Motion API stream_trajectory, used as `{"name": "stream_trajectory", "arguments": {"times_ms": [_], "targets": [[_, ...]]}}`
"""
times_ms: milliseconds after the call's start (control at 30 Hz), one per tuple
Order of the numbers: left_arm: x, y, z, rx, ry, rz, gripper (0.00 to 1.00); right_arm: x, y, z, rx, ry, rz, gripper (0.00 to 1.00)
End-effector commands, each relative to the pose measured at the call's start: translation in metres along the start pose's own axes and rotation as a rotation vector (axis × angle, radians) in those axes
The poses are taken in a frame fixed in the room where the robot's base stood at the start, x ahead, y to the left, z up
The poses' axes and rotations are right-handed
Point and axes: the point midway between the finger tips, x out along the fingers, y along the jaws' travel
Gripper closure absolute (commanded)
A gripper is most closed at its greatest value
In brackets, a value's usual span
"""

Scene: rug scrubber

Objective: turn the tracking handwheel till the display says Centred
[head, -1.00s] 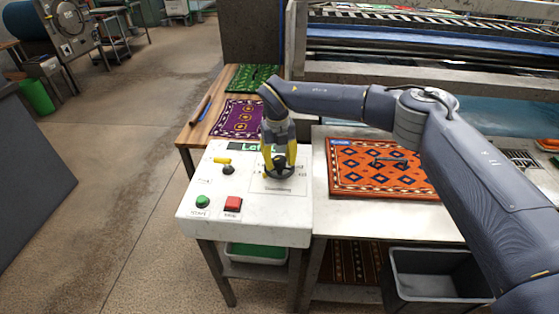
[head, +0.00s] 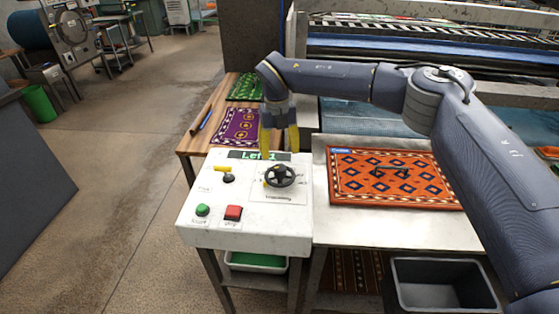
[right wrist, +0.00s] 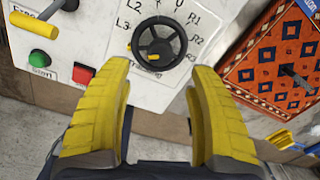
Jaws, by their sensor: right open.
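The tracking handwheel (head: 281,175) is a dark, spoked wheel on top of the white control console (head: 255,222). In the right wrist view the handwheel (right wrist: 160,44) has a yellow mark near its lower rim and a dial plate with marks such as L2, L3, R1, R2 and R3 around it. The display (head: 250,155) behind it shows green text starting "Left"; the last character is hard to read. My right gripper (head: 279,146) is above and behind the wheel, apart from it. Its yellow fingers (right wrist: 157,75) are spread and empty. My left gripper is not in view.
The console also carries a yellow-handled lever (head: 227,173), a green button (head: 203,210) and a red button (head: 233,212). An orange patterned rug (head: 395,178) lies on the table to the right. A grey bin (head: 440,296) stands below.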

Motion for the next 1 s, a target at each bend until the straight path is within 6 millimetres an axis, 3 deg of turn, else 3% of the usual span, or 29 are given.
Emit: {"name": "stream_trajectory", "arguments": {"times_ms": [200,400,833,1000], "targets": [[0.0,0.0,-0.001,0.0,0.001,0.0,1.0,-0.027,0.0,0.0,0.0,-0.001,-0.001,0.41],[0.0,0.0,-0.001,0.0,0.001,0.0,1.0,-0.037,0.0,0.0,0.0,0.001,0.001,0.41],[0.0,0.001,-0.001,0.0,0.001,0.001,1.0,-0.037,0.0,0.0,0.002,0.004,0.014,0.41],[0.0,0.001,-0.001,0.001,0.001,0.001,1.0,-0.025,0.0,0.004,0.033,0.026,0.191,0.41]]}}
